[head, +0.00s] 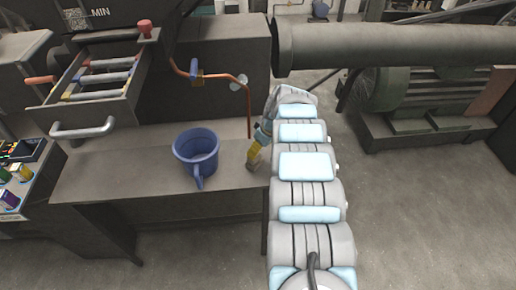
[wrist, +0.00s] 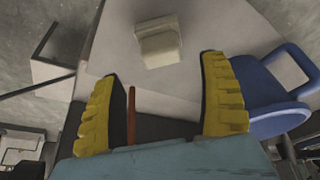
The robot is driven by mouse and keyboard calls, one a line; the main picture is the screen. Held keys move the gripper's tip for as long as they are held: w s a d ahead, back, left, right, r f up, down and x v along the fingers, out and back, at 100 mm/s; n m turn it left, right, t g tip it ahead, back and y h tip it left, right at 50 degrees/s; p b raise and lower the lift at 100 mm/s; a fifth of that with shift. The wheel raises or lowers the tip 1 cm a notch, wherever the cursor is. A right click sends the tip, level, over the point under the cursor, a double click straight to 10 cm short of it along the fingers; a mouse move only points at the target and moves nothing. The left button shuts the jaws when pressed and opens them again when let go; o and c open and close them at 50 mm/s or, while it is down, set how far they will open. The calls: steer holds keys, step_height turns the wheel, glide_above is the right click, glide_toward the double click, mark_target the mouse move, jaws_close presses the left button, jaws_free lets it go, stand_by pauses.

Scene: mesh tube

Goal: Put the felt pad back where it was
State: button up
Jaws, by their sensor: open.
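A pale beige, block-shaped piece (wrist: 158,42), probably the felt pad, rests on the grey bench top in the wrist view. It lies just beyond my fingertips, roughly centred between them, and is not gripped. My gripper (wrist: 160,68) is open, its two yellow ribbed fingers apart with nothing held between them. In the head view my gripper (head: 253,158) points down near the bench's right edge, just right of a blue mug. The pad is hard to make out there, at or behind the fingertips.
The blue mug (head: 196,152) stands close left of my gripper; it also shows beside one finger in the wrist view (wrist: 268,98). A copper pipe (head: 247,100) runs down behind my gripper. An open drawer (head: 92,95) of coloured rods juts out at left. The bench front (head: 120,180) is clear.

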steer(key=shift+v, duration=2.6)
